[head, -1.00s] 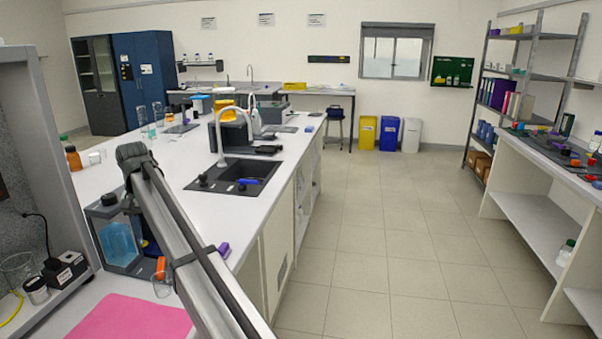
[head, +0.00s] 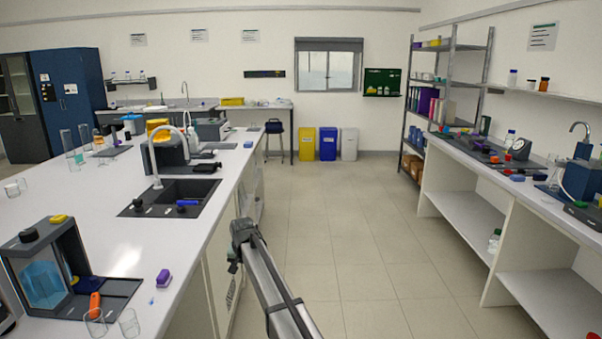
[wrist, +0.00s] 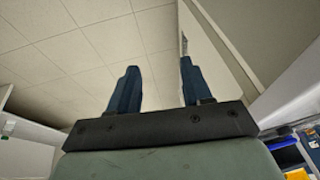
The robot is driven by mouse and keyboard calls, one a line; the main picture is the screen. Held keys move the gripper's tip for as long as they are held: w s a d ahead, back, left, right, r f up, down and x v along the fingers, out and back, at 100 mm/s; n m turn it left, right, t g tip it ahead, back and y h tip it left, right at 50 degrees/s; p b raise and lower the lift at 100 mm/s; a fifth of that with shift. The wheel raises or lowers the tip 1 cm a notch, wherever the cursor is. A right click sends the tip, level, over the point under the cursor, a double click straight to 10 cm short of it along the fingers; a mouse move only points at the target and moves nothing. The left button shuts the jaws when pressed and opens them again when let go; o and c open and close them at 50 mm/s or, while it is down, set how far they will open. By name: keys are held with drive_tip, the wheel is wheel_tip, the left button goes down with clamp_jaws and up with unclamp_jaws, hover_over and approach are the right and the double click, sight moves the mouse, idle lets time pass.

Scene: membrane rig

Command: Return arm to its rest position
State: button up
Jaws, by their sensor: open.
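My gripper (wrist: 157,80) shows in the wrist view with its two blue fingers spread apart and nothing between them. Behind the fingers is tiled floor and the side of a white bench. In the head view my arm reaches up from the bottom edge, over the floor aisle just right of the left bench (head: 110,215). The gripper's fingers cannot be made out in the head view.
The right bench (head: 480,170) carries small equipment. The tiled floor (head: 335,220) between them is clear.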

drive_tip(key=s+d+f+g, duration=0.1)
drive_tip(key=s+d+f, duration=0.3)
drive_tip(key=d+f, duration=0.3)
drive_tip(key=s+d+f+g+h, duration=0.1)
drive_tip(key=s+d+f, duration=0.4)
drive_tip(key=f, duration=0.4)
drive_tip(key=s+d+f+g, duration=0.1)
drive_tip(key=s+d+f, duration=0.3)
drive_tip(key=d+f, duration=0.35)
drive_tip(key=s+d+f+g+h, duration=0.1)
drive_tip(key=s+d+f, duration=0.4)
drive_tip(key=s+f, duration=0.3)
drive_tip(key=s+d+f+g, duration=0.2)
drive_tip(key=s+d+f, duration=0.25)
drive_tip(key=s, duration=0.55)
drive_tip(key=s+d+f+g, duration=0.1)
drive_tip(key=s+d+f, duration=0.1)
drive_tip(key=s, duration=0.8)
drive_tip(key=s+d+f+g, duration=0.2)
drive_tip(key=s+d, duration=0.1)
drive_tip(key=s, duration=0.8)
drive_tip(key=s+d+f+g, duration=0.1)
drive_tip(key=s+d+f, duration=0.1)
drive_tip(key=s, duration=0.9)
drive_tip(key=shift+d+f, duration=0.4)
drive_tip(key=shift+d, duration=0.25)
